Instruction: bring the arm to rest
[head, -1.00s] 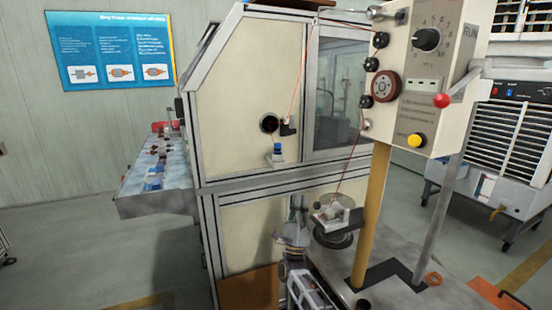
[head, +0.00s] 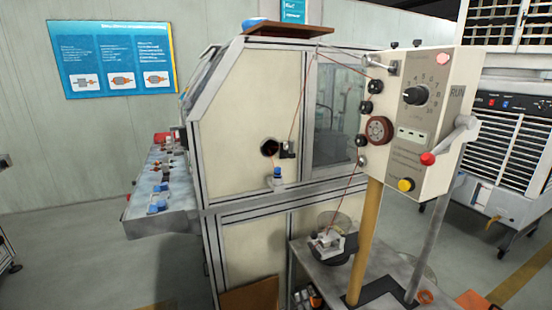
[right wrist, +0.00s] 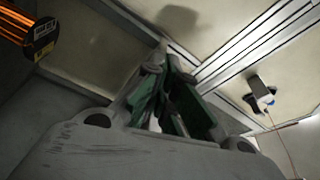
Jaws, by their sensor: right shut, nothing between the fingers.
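My right gripper shows in the right wrist view (right wrist: 165,68), its green-lined fingers together and empty, in front of the cream machine cabinet panel and its metal frame. In the head view only a small dark part at the bottom edge may be it, and its fingers cannot be made out there. The winding machine cabinet (head: 228,133) stands in the middle. A red wire runs from its front to the control box (head: 430,140) and down to a small metal fixture (head: 328,240) on the stand. My left gripper is in neither view.
The grey stand table (head: 303,262) carries a yellow post (head: 368,235) and a grey post. A shelf of parts (head: 140,222) juts from the cabinet's left side. A white wheeled unit (head: 505,150) stands at right. Floor at left is open.

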